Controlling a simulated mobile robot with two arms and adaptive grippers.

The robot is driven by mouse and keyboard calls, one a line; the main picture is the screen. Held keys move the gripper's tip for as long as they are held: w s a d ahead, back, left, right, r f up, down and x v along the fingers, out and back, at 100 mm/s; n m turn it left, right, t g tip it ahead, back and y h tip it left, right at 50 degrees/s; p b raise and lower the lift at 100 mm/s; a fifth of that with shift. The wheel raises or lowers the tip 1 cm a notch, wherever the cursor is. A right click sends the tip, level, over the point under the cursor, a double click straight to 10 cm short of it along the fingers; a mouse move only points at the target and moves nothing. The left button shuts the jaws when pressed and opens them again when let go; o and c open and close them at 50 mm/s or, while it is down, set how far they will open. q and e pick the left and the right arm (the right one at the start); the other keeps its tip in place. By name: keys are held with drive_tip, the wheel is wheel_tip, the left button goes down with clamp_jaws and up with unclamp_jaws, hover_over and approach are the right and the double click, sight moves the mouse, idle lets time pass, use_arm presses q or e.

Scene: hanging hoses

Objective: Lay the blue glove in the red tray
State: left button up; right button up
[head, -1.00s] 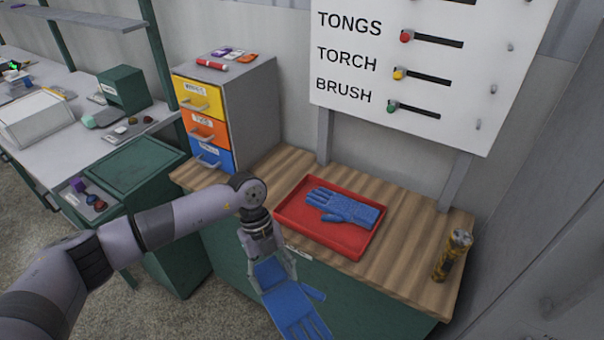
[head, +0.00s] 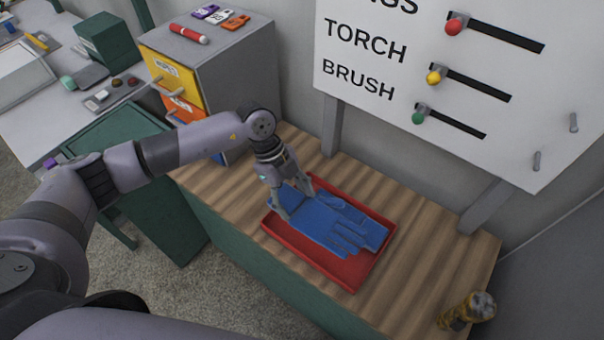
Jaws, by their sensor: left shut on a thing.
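My left gripper (head: 293,207) is shut on the cuff end of a plain blue glove (head: 318,228). It holds the glove flat over the red tray (head: 290,257), with the fingers pointing to the lower right. Whether the glove touches what is under it, I cannot tell. The patterned blue glove seen in the tray earlier is largely covered by the held one; its edges are hard to tell apart. My right gripper is not in view.
The tray lies on a wooden worktop (head: 420,262). A drawer cabinet (head: 235,65) is behind my left arm. A board with sliders (head: 440,95) stands behind the tray. Bare worktop lies right of the tray.

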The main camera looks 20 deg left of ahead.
sight(293, 214)
use_arm(q)
drive_tip(key=shift+s+f+b, duration=0.75)
drive_tip(key=shift+s+b, duration=0.1)
drive_tip(key=shift+b, duration=0.2)
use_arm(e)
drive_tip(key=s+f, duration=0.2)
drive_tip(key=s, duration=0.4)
use_arm(q)
drive_tip(key=shift+w+f+b, duration=0.2)
drive_tip(key=shift+f+b, duration=0.2)
drive_tip(key=shift+f, duration=0.1)
drive_tip(key=shift+w+f+b, duration=0.15)
drive_tip(key=shift+f+b, duration=0.2)
drive_tip(key=shift+f, duration=0.15)
drive_tip(key=shift+f+b, duration=0.7)
drive_tip(key=shift+f, duration=0.4)
drive_tip(key=shift+s+f+b, duration=0.1)
drive_tip(key=shift+f+b, duration=0.2)
drive_tip(key=shift+f, duration=0.6)
drive_tip(key=o, duration=1.2)
drive_tip(key=shift+c, duration=0.2)
drive_tip(key=o, duration=0.4)
drive_tip(key=shift+o, duration=0.2)
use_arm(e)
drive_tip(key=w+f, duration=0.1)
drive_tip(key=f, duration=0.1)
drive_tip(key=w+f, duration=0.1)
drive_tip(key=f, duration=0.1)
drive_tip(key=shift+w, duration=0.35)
